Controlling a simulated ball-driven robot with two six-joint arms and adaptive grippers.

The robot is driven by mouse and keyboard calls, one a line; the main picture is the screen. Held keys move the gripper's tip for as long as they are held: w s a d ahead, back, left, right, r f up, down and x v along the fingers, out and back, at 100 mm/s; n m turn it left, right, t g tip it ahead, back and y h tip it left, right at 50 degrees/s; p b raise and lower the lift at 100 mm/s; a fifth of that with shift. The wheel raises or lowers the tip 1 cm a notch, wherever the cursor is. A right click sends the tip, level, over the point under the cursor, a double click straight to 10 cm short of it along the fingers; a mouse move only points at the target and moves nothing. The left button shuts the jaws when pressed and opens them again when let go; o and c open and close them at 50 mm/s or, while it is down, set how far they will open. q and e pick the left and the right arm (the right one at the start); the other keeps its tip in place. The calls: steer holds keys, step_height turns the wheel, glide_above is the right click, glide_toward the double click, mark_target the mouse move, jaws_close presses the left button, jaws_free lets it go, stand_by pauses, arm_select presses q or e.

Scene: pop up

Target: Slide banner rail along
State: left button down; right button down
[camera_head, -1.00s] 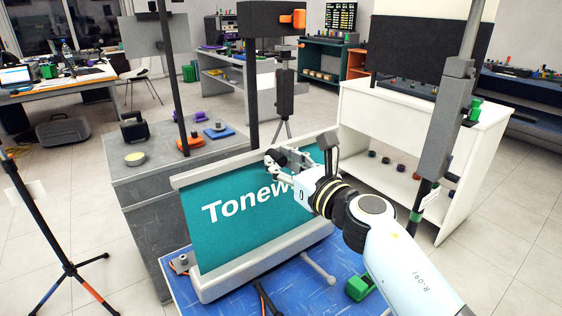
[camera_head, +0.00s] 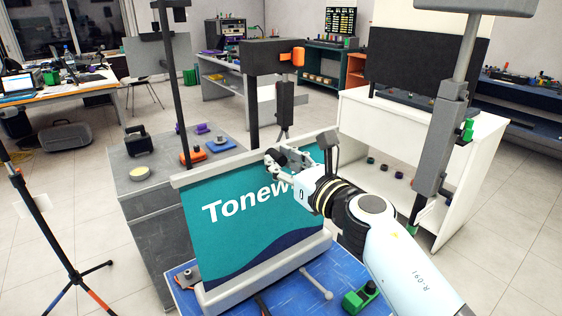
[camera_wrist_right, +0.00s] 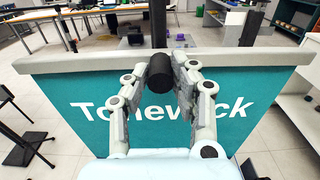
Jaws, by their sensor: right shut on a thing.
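The grey banner rail (camera_head: 205,172) runs along the top edge of a teal banner (camera_head: 215,240) with white lettering. The banner stretches upward from a grey base housing (camera_head: 225,298) on a blue tabletop. My right gripper (camera_head: 277,157) is shut on a black cylindrical grip at the rail's middle. In the right wrist view, the black grip (camera_wrist_right: 158,73) sits between my two fingers (camera_wrist_right: 158,85), in front of the rail (camera_wrist_right: 80,62). The teal banner (camera_wrist_right: 245,105) hangs below the rail, partly covered by my fingers. My left gripper is not in view.
A dark post with a crosshead (camera_head: 270,58) stands behind the rail. A grey cabinet (camera_head: 145,205) holding small parts is at left. A white shelf unit (camera_head: 400,130) and a grey post (camera_head: 440,145) are at right. A tripod (camera_head: 48,240) stands at far left.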

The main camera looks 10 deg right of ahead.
step_height(320, 180, up, 12)
steer(key=p, duration=1.1)
steer(key=c, duration=1.5)
jaws_free()
steer(key=shift+r, duration=0.1)
steer(key=o, duration=0.5)
steer(key=shift+a, duration=0.15)
